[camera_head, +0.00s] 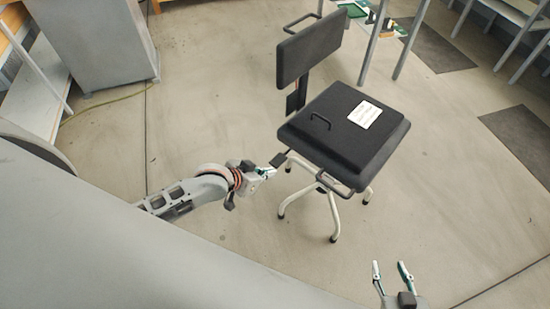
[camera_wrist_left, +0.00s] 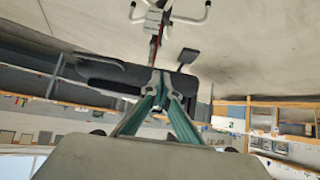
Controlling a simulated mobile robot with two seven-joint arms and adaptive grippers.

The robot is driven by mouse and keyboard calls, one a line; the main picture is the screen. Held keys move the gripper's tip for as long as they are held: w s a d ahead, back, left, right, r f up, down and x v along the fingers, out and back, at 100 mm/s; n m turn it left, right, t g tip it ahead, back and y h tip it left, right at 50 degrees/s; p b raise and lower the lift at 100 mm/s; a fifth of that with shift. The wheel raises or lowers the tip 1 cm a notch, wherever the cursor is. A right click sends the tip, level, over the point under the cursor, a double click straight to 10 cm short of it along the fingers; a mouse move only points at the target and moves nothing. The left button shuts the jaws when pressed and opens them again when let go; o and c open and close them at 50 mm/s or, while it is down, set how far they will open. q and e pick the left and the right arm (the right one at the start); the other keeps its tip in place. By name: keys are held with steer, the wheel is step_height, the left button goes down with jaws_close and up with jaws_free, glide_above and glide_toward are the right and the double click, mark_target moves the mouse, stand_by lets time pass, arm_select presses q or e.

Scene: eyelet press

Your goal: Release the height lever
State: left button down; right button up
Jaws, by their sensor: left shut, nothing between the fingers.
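A black office chair (camera_head: 345,135) stands on the floor with a light five-legged base (camera_head: 332,190). A small black paddle (camera_head: 279,159) on a thin rod sticks out from the left side under the seat; it looks like the height lever. My left gripper (camera_head: 267,171) is beside and just below this paddle, shut and empty; I cannot tell whether it touches. In the left wrist view my fingers (camera_wrist_left: 161,88) meet at the tips, and a black paddle (camera_wrist_left: 188,56) shows beyond them to the right. My right gripper (camera_head: 391,267) is open and empty, at the bottom right, away from the chair.
A grey cabinet (camera_head: 95,45) stands at the upper left. Table legs (camera_head: 376,40) stand behind the chair. The floor around the chair is clear.

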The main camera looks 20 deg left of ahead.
arm_select(q)
steer(key=w+a+r, duration=0.2)
steer(key=w+a, duration=0.2)
steer(key=w, duration=0.1)
steer(key=shift+a+r+n+y, duration=0.15)
steer(key=shift+a+n+y, duration=0.15)
steer(key=shift+a+y, duration=0.1)
steer(key=b, duration=0.3)
glide_above(280, 159)
steer(key=s, duration=0.2)
steer(key=f, duration=0.7)
steer(key=shift+s+a+f, duration=0.2)
steer(key=shift+a+f, duration=0.15)
steer(key=shift+a, duration=0.05)
step_height(280, 159, down, 2)
steer(key=shift+s+a+f+b, duration=0.1)
steer(key=shift+s+f+b, duration=0.1)
steer(key=shift+b, duration=0.15)
steer(key=shift+f, duration=0.45)
